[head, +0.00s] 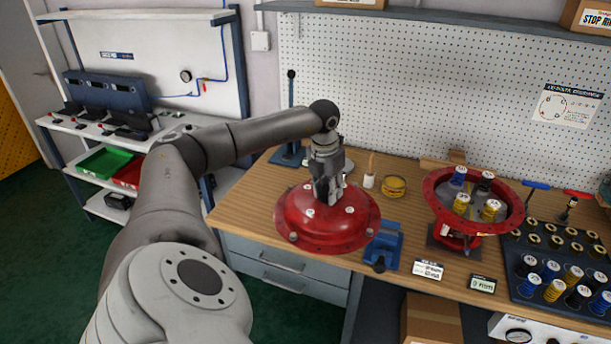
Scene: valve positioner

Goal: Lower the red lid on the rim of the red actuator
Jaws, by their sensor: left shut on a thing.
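The red lid (310,228) is a wide dome with a flat flange and several light bolt heads. My left gripper (327,195) is shut on the top of the lid, fingers pointing down. The lid is at the front left of the wooden bench and seems to be held above it; the exact gap cannot be told. The red actuator (434,204) stands to the right, an open round bowl on a base. Several blue, black and yellow springs stand upright inside it. The lid and actuator are apart. My right gripper is not in view.
A blue vise (383,248) sits at the bench's front edge, between lid and actuator. A dark spring tray (513,283) fills the right. Two small label cards lie in front of the actuator.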

